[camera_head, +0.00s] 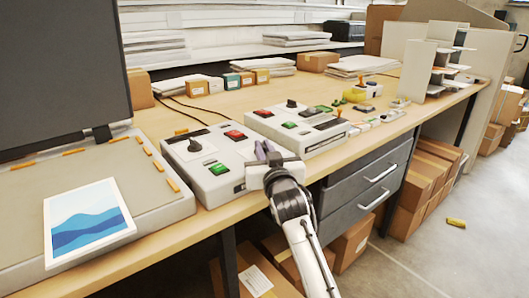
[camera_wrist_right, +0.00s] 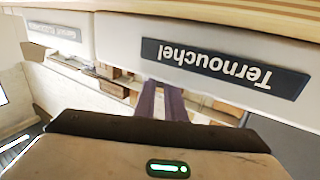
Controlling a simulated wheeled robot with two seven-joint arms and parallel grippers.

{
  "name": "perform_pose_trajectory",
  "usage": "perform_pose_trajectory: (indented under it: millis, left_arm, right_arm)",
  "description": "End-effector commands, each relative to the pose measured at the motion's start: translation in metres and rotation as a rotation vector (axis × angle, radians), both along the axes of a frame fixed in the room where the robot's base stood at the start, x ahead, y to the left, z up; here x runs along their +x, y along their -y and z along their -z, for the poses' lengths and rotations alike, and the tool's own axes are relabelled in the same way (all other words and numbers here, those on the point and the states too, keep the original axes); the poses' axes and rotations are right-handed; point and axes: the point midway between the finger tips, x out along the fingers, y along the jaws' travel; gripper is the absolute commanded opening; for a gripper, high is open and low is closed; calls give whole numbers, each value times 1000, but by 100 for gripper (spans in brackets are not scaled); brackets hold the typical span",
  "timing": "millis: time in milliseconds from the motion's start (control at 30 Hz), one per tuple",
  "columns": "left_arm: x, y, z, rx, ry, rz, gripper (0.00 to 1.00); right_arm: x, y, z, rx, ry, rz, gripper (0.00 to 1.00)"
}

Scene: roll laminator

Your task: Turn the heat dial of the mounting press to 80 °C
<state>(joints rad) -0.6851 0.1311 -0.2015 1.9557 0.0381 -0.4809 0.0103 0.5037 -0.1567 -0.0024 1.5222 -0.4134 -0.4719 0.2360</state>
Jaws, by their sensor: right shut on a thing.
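The control box (camera_head: 228,185) beside the press at left has a black dial (camera_head: 195,146) on a white plate, a red button (camera_head: 235,135) and a green button (camera_head: 219,169). Its dark front label (camera_wrist_right: 225,63) reads "Ternouchel", upside down in the right wrist view. My right gripper (camera_head: 265,150) is at the right part of this box, with its purple fingers close together over the top edge. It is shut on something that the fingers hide. The black dial stands apart to the left. No dial scale can be read. My left gripper is not in view.
A second control box (camera_head: 305,140) stands just behind to the right, with its own black dial (camera_head: 291,104). The press (camera_head: 90,185) with raised dark lid (camera_head: 60,65) is at left, a blue picture (camera_head: 90,222) at its front. Drawers (camera_head: 365,185) are below the table.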

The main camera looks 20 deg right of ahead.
Motion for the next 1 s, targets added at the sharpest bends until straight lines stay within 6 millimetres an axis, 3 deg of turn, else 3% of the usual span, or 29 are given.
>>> perform_pose_trajectory:
  millis: [700,733,800,1000]
  left_arm:
    - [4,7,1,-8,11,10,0]
    - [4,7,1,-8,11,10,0]
    - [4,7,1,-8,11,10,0]
    - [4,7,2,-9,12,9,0]
  right_arm:
    - [0,-2,0,-2,1,69,0]
    - [0,-2,0,-2,1,69,15]
    - [0,-2,0,-2,1,69,27]
    - [0,-2,0,-2,1,68,29]
